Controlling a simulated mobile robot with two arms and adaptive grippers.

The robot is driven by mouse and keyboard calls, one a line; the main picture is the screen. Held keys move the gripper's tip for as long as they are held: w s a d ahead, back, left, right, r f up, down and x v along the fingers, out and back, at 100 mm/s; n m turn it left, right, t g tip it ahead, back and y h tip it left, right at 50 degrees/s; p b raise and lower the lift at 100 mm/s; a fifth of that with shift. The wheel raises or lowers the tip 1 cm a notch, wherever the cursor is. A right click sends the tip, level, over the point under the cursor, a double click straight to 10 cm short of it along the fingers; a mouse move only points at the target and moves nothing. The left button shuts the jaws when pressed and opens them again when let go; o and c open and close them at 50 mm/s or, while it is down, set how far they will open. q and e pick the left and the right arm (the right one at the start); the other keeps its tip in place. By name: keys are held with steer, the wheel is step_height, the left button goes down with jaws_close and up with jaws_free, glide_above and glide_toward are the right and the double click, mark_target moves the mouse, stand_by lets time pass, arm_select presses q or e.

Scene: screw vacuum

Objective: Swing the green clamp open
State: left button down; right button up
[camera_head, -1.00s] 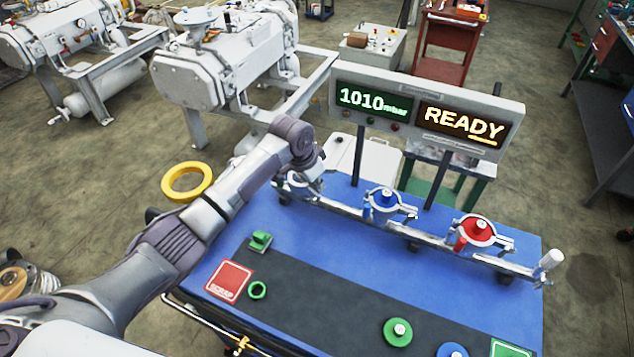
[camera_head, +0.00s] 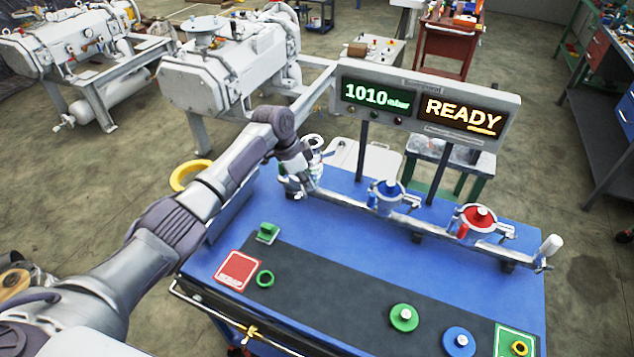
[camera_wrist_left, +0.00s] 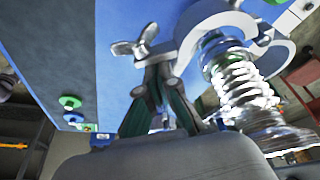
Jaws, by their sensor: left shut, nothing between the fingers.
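The clamp at the left end of the pipe rail is largely hidden behind my left gripper (camera_head: 298,184) in the head view. In the left wrist view its pale metal ring (camera_wrist_left: 212,24) shows beside a shiny ribbed metal pipe (camera_wrist_left: 240,82). A second curved piece (camera_wrist_left: 277,58) stands beside the ring, with a gap between them. A wing nut (camera_wrist_left: 140,42) sits just beyond my fingertips (camera_wrist_left: 155,68). My left gripper is shut and empty, close beside the clamp; I cannot tell whether it touches. My right gripper is not in view.
Blue (camera_head: 387,194) and red (camera_head: 478,218) clamp stations stand farther right on the rail. A display (camera_head: 425,105) reads 1010 mbar and READY.

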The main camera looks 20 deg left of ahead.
mark_target(292, 182)
arm_select(q)
steer(key=shift+a+f+m+g, duration=0.3)
steer(key=shift+a+m+g, duration=0.1)
steer(key=shift+a+m, duration=0.35)
steer(key=shift+s+a+m, duration=0.1)
steer(key=shift+a+m, duration=0.1)
steer(key=shift+m, duration=0.25)
steer(key=shift+s+a+r+m+h+b, duration=0.2)
steer(key=shift+s+a+m+h+b, duration=0.1)
steer(key=shift+s+a+m, duration=0.1)
steer(key=shift+a, duration=0.4)
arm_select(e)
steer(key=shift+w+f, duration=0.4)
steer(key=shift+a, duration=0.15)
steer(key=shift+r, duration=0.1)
